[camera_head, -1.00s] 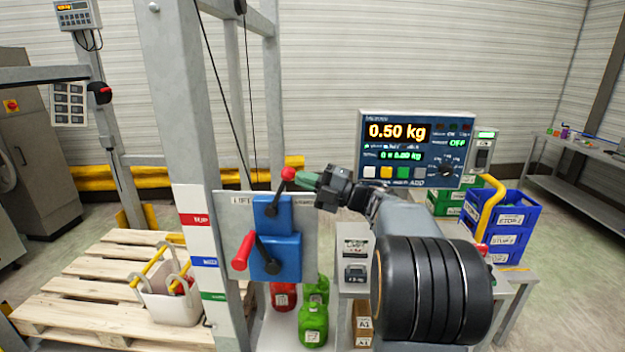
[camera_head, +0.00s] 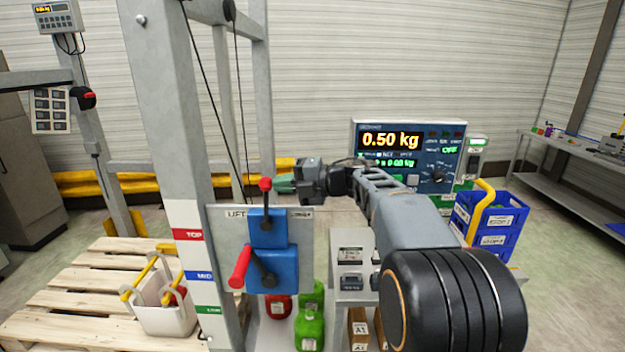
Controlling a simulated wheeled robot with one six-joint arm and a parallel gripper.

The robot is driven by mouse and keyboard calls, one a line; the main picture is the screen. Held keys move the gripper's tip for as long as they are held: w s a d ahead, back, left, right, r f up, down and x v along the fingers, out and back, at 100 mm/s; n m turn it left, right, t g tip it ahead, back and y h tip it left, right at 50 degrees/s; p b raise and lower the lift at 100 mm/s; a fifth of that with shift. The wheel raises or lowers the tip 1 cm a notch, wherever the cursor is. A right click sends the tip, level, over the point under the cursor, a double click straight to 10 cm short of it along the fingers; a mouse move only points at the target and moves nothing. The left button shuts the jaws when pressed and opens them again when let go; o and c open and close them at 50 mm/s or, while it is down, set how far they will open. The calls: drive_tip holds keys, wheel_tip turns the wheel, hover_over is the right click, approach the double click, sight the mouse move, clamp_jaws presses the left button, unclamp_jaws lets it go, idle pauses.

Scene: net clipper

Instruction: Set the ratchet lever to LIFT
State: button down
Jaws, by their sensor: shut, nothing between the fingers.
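The ratchet lever (camera_head: 266,204) is a short dark rod with a red ball knob on top. It rises from the upper blue box on the grey panel and stands about upright, between the LIFT label (camera_head: 236,214) at left and the label at the panel's right. My gripper (camera_head: 281,185), with greenish fingertips, is shut and empty just right of the red knob. A contact between them cannot be made out.
A crank with a red handle (camera_head: 240,267) sits on the lower blue box (camera_head: 285,270). The grey post (camera_head: 165,120) stands close at left. A display (camera_head: 405,145) reading 0.50 kg is behind my arm. Red and green weights (camera_head: 310,330) stand below the panel.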

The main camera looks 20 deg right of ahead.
drive_tip(key=w+a, duration=0.2)
drive_tip(key=a, duration=0.4)
drive_tip(key=shift+r+p, duration=0.35)
drive_tip(key=shift+w+a, duration=0.1)
drive_tip(key=shift+a, duration=0.05)
idle(0.3)
drive_tip(key=s+d+r, duration=0.6)
drive_tip(key=d+r, duration=0.2)
drive_tip(key=d, duration=0.1)
drive_tip(key=shift+s+d+r, duration=0.15)
drive_tip(key=shift+s+d, duration=0.05)
drive_tip(key=shift+d, duration=0.15)
